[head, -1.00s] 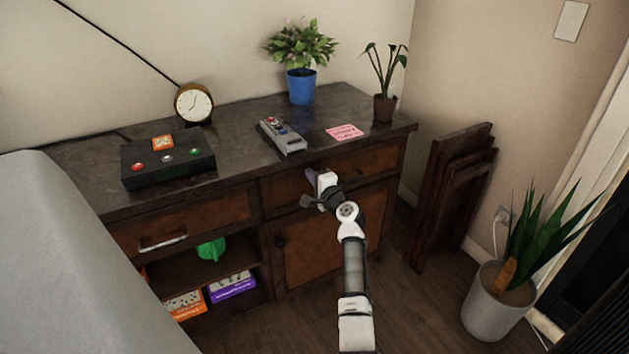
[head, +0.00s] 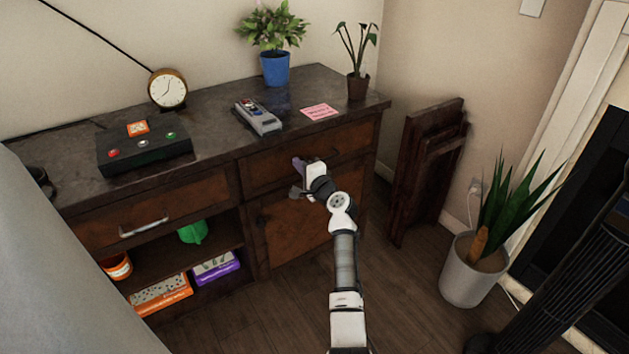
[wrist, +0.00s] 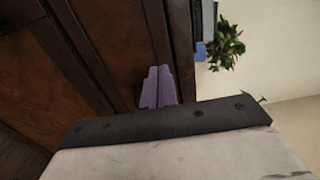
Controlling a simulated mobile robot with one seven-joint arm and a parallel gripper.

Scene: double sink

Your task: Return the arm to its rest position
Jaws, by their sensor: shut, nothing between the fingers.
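My arm (head: 345,260) reaches up from the bottom of the head view toward the front of a dark wooden cabinet (head: 300,235). My gripper (head: 298,164), with purple fingers, is at its end, in front of the right-hand drawer (head: 270,172). In the wrist view the purple fingers (wrist: 158,88) are together with nothing between them. The cabinet's wooden front (wrist: 60,60) fills the left of that view. I cannot tell whether the fingertips touch the drawer front.
On the cabinet top are a black button box (head: 145,150), a clock (head: 168,90), a grey device (head: 258,116), a pink note (head: 319,111) and two potted plants. A folding wooden piece (head: 425,170) and a floor plant (head: 475,265) stand right. Grey bedding-like surface (head: 50,270) is left. Floor between is clear.

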